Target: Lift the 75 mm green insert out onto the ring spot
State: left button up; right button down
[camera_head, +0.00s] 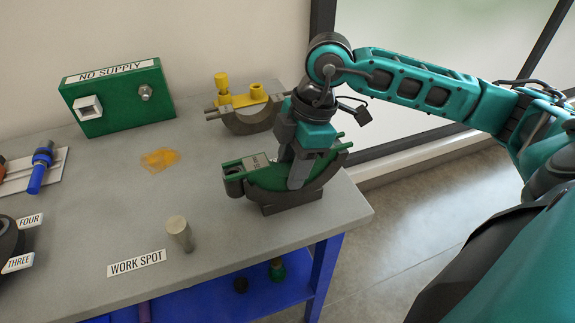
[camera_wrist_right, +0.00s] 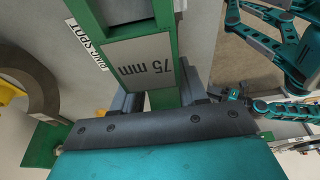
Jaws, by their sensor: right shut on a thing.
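The 75 mm green insert (camera_head: 268,178) is at the right end of the bench, in a dark curved holder with a block foot (camera_head: 292,203). In the right wrist view, the green insert (camera_wrist_right: 166,98) carries a "75 mm" label between my fingers. My right gripper (camera_head: 300,172) reaches down from above and is shut on the insert; its fingers (camera_wrist_right: 160,100) stand on either side of it. I cannot tell whether the insert is raised. My left gripper is not in view.
A yellow insert in a grey curved holder (camera_head: 240,122) stands behind the green one. A green "NO SUPPLY" box (camera_head: 122,118) stands at the back left. A metal cylinder (camera_head: 179,232) stands near the "WORK SPOT" label (camera_head: 137,263). The middle of the bench (camera_head: 115,200) is mostly clear.

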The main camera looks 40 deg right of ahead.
aim_at(285, 169)
jog(key=shift+r, duration=0.15)
jog(key=shift+r, duration=0.15)
jog(key=shift+r+p, duration=2.15)
jog(key=shift+r, duration=0.6)
